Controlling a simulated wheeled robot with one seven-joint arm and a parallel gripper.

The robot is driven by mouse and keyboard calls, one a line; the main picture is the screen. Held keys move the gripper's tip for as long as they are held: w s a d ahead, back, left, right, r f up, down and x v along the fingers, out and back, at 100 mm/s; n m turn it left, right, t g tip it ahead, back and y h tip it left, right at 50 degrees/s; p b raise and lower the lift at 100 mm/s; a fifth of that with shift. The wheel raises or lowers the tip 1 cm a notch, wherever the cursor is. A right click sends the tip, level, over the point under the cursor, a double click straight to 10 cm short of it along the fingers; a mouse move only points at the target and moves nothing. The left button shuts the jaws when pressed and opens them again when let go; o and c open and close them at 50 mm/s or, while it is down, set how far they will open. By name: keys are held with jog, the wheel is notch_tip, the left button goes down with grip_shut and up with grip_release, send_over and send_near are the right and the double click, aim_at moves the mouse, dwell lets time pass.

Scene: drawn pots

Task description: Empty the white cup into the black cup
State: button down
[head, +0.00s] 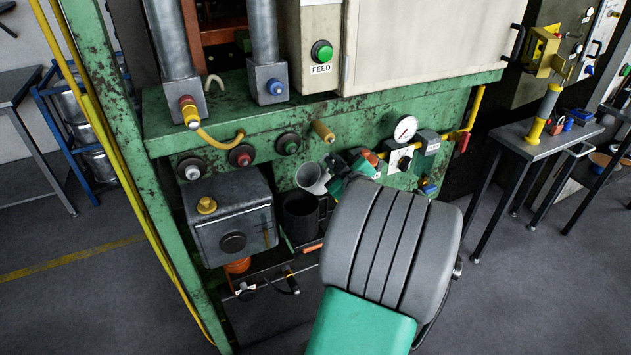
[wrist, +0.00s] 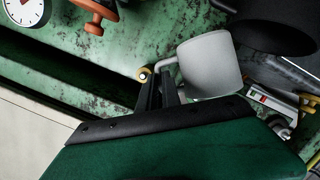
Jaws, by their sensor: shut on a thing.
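The white cup (head: 312,178) is held in the air, tipped with its mouth toward the left, just above the black cup. In the wrist view the white cup (wrist: 210,66) shows from its outside, with its handle between my fingers. My gripper (head: 334,183) is shut on that handle; its dark fingers (wrist: 158,88) also show in the wrist view. The black cup (head: 301,217) stands upright below, its mouth close under the white cup. A dark round shape at the wrist view's upper right may be the black cup. I cannot see what either cup holds.
A grey metal box (head: 232,222) stands left of the black cup. The green machine frame (head: 240,135) with knobs and a pressure gauge (head: 405,129) is close behind. A low shelf (head: 275,282) with small tools lies below.

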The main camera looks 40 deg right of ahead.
jog(key=shift+a+r+n+t+h+b, duration=0.55)
jog(key=shift+n+b, duration=0.45)
jog(key=shift+b, duration=2.6)
dwell(1.3)
jog(key=shift+a+n+b, duration=0.5)
jog(key=shift+n+b, duration=0.1)
jog(key=shift+b, duration=2)
dwell(0.5)
